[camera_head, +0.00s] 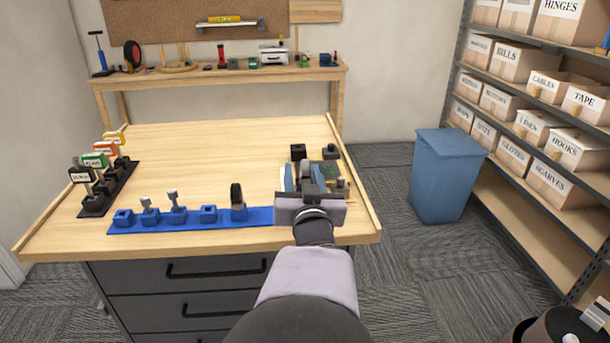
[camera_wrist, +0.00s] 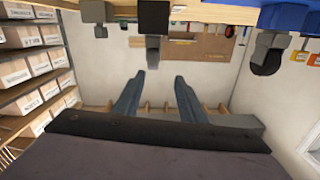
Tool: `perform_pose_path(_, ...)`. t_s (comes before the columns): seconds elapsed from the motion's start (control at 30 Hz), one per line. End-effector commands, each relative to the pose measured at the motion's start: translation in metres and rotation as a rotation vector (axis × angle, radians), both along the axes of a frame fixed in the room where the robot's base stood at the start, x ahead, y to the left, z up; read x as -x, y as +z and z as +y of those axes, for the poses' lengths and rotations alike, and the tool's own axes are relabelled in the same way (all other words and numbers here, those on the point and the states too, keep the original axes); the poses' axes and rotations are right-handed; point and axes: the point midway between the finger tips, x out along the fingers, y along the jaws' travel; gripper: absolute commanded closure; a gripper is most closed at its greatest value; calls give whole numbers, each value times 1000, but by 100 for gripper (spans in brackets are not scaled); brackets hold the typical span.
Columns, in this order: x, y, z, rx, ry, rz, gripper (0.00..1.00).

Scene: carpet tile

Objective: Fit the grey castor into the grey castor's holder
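My gripper (camera_head: 311,180) is over the right part of the bench, at the right end of the blue rail (camera_head: 190,221). In the wrist view its two blue-grey fingers (camera_wrist: 160,76) stand apart with nothing between them. A dark block with a grey stub (camera_wrist: 153,48) shows just beyond the fingertips. A dark-wheeled castor with a grey bracket (camera_wrist: 266,55) is off to the side; it appears upright in a blue socket in the head view (camera_head: 237,194). Two small grey pieces (camera_head: 148,204) (camera_head: 173,197) stand in other blue sockets. I cannot tell which piece is the grey castor or which socket is its holder.
A black rack (camera_head: 112,190) with several coloured labels stands at the bench's left. Dark blocks (camera_head: 298,151) and small parts crowd around my gripper, partly hidden by it. The bench middle (camera_head: 200,160) is clear. A blue bin (camera_head: 447,175) stands on the floor to the right.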

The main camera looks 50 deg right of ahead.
Motion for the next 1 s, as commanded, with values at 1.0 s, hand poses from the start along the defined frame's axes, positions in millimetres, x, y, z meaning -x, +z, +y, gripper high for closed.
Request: perform_pose_path(1.0,-14,-8,-30,81,0,83,62)
